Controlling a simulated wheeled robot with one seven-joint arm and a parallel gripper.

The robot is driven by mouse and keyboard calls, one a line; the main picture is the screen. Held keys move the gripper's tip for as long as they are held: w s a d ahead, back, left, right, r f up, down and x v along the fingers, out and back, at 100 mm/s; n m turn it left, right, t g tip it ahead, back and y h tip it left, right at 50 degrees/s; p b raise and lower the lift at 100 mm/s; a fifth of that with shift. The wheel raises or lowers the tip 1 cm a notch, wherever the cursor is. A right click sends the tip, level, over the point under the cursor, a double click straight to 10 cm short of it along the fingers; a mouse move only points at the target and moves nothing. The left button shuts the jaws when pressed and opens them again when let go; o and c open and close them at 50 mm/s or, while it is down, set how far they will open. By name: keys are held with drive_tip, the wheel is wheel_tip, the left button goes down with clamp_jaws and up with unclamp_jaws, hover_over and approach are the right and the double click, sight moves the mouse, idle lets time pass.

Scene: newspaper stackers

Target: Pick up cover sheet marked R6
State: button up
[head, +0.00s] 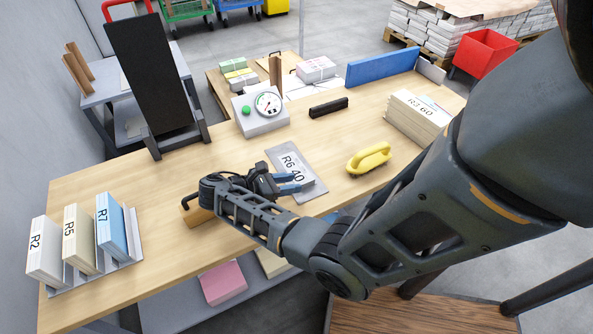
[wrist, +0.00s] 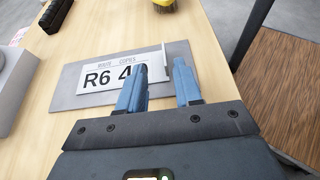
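The cover sheet marked R6 (head: 287,161) lies flat on the wooden table, a white label on a grey plate (head: 308,187). In the wrist view the cover sheet (wrist: 100,79) reads "R6 4" and the rest of the number is hidden behind a finger. My gripper (head: 304,182) is over the near right part of the plate. In the wrist view my gripper (wrist: 160,72) shows two blue fingers apart with nothing gripped between them. A thin upright light tab (wrist: 165,58) stands at the plate's right end, close to the fingertips. Whether the fingers touch the plate cannot be told.
A yellow handled tool (head: 369,158) and a black bar (head: 328,107) lie nearby. A dial scale (head: 262,110) stands behind. Stacks marked R2 (head: 44,251), R5 (head: 78,238) and R7 (head: 110,226) stand at left; a thick stack (head: 417,116) is at right.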

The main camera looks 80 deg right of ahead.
drive_tip(key=shift+s+a+x, duration=0.1)
drive_tip(key=shift+x, duration=1.1)
drive_tip(key=shift+s+a+x, duration=0.1)
drive_tip(key=shift+s+x, duration=0.05)
drive_tip(key=shift+x, duration=1)
drive_tip(key=shift+r, duration=0.1)
drive_tip(key=shift+c, duration=0.4)
clamp_jaws()
